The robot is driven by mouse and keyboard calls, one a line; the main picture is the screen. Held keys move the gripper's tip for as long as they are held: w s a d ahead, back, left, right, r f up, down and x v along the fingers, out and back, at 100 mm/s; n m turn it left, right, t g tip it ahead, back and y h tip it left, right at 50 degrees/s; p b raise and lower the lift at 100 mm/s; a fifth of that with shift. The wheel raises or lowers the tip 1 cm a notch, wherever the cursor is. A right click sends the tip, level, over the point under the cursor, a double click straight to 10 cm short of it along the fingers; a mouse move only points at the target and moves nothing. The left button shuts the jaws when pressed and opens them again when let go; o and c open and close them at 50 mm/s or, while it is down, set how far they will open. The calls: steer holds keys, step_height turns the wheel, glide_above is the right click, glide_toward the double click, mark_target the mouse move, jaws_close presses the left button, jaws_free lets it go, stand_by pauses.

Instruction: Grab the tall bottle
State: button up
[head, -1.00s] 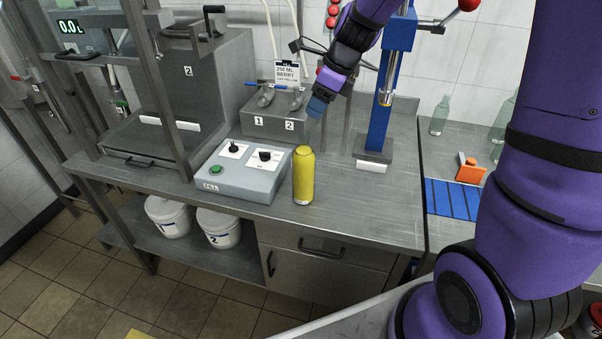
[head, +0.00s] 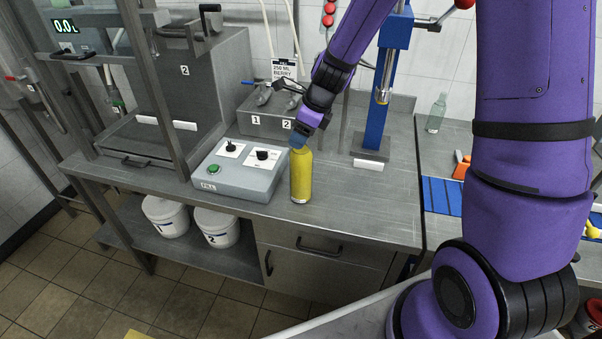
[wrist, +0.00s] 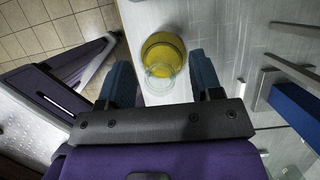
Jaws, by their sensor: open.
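The tall bottle (head: 301,180) is filled with yellow and stands upright on the steel counter, just right of the control box. In the wrist view the bottle (wrist: 162,52) is seen from above, its clear round neck lying between and just beyond the two blue fingertips. My gripper (head: 299,143) is at the bottle's top, pointing down, and hides its neck in the head view. In the wrist view my gripper (wrist: 164,75) is open, with a finger on each side of the neck and gaps showing. I cannot tell whether a finger touches it.
The control box (head: 240,168) with a green button and knobs stands close left of the bottle. A blue post (head: 385,90) on a base rises behind right. A numbered steel block (head: 265,122) is behind. Bare counter (head: 365,215) lies to the right.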

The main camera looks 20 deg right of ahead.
jaws_close()
stand_by(1.4)
